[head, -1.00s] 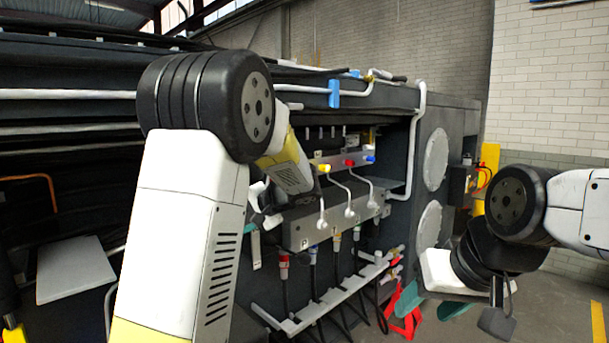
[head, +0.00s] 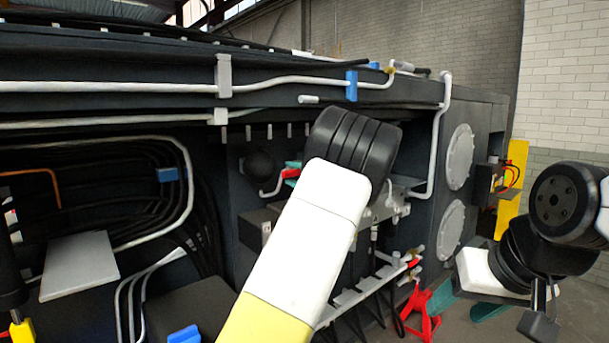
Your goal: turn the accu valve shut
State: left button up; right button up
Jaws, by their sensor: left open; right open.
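A small red handle (head: 290,173) on a white pipe, which looks like the accu valve, sits in the chassis recess just right of a black ball-shaped accumulator (head: 259,164). My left gripper (head: 293,164) shows only as a bit of teal fingertip right at the red handle; my black wrist joint and white forearm hide the rest. It is open; I cannot tell whether it touches the handle. The handle's exact angle is hard to read. My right gripper (head: 467,304) is open and empty, low at the right, away from the valve.
A white pipe (head: 437,150) and blue clamp (head: 351,86) run along the chassis above and right of the recess. A white hose rail (head: 365,288) juts out low. A red stand (head: 421,312) is on the floor by my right gripper. A grey plate (head: 78,266) lies left.

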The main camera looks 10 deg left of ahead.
pick_arm(q)
jog(key=shift+w+a, duration=0.1)
jog(key=shift+a, duration=0.1)
jog(key=shift+c, duration=0.4)
grip_shut()
jog(key=shift+f, duration=0.1)
dwell(0.9)
